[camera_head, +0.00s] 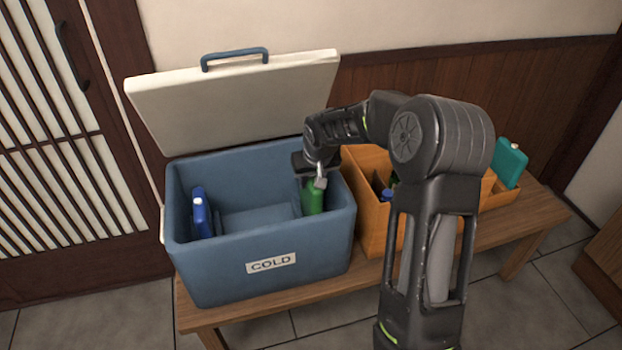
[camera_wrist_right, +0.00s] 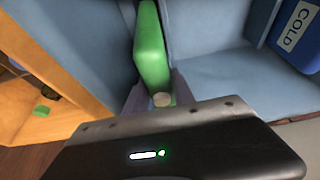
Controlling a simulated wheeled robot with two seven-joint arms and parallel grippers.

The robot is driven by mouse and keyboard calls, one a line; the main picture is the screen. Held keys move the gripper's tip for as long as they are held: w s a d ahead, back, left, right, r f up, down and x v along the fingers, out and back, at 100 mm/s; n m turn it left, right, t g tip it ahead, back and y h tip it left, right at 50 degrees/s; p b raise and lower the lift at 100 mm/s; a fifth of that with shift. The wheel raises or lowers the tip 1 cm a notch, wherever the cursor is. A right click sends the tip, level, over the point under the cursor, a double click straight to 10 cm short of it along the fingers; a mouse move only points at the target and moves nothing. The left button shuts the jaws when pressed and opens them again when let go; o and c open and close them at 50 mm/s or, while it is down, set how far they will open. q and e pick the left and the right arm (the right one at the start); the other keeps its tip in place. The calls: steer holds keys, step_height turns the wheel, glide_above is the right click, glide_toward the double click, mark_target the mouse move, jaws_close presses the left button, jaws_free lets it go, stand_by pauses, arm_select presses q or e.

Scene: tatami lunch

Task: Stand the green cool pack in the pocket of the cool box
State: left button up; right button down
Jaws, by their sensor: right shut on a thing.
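The green cool pack (camera_head: 313,199) is upright inside the right end of the blue cool box (camera_head: 220,278). My right gripper (camera_head: 317,180) is above it and shut on its top end. In the right wrist view the green pack (camera_wrist_right: 152,48) shows between the fingers (camera_wrist_right: 157,92), its pale cap close to the gripper. It sits in the gap between the box's end wall and an inner blue panel, where the pocket appears to be. I cannot tell if its bottom rests on the floor of the pocket. My left gripper is out of view.
A blue cool pack (camera_head: 201,214) stands at the box's left end. The white lid (camera_head: 240,105) is open behind. An orange crate (camera_head: 370,220) with several items stands close on the right. A teal pack (camera_head: 510,163) is farther right on the wooden bench (camera_head: 540,205).

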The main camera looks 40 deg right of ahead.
stand_by(0.3)
steer(key=shift+f+b, duration=0.85)
steer(key=shift+f, duration=0.15)
steer(key=shift+f+b, duration=0.6)
steer(key=shift+f, duration=0.1)
steer(key=c, duration=1)
jaws_free()
steer(key=shift+o, duration=0.3)
steer(key=shift+f, duration=0.1)
